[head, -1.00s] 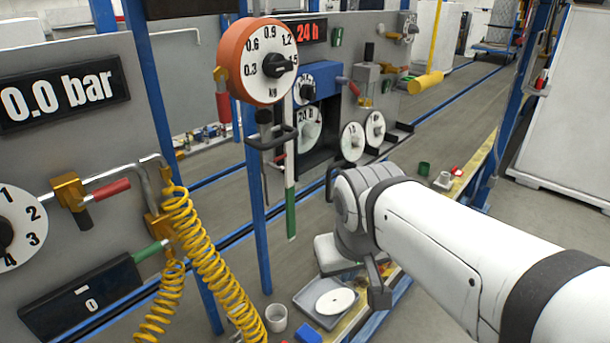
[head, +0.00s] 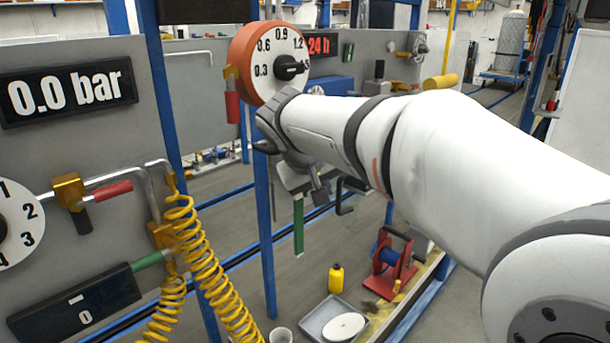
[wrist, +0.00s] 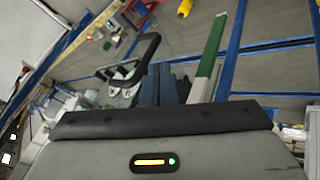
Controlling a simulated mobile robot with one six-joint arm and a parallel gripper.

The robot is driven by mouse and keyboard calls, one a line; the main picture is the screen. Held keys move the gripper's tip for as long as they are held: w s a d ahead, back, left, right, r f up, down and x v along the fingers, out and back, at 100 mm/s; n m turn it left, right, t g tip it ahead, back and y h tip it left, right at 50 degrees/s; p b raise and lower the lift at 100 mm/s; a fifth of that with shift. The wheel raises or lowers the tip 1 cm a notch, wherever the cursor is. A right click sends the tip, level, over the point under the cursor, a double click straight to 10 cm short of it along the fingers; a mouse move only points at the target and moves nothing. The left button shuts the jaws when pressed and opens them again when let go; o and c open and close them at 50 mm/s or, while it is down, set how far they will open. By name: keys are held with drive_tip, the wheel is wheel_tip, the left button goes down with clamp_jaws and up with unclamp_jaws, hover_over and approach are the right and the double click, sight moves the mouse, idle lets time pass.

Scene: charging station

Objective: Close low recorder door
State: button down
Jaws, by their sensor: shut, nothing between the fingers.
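The recorder is mostly hidden behind my arm in the head view; only a blue strip (head: 331,83) of what appears to be its casing shows above the arm. I cannot see its low door or how far it stands open. My gripper (head: 320,197) points downward near the green-and-white upright strip (head: 298,226) and a black bent handle (head: 347,196). In the wrist view its blue-grey fingers (wrist: 166,84) are together and empty. A black looped handle (wrist: 145,51) shows beside them there, and I cannot tell whether they touch.
The orange-rimmed dial (head: 268,60) hangs just above my wrist. A blue post (head: 262,235) stands left of my gripper. A grey tray (head: 312,325), a yellow bottle (head: 336,279) and a red reel stand (head: 395,265) are below. Yellow coiled hoses (head: 205,270) hang at left.

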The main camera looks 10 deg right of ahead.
drive_tip(key=x, duration=0.3)
drive_tip(key=shift+w+d+f, duration=0.1)
drive_tip(key=shift+f, duration=0.05)
idle(0.4)
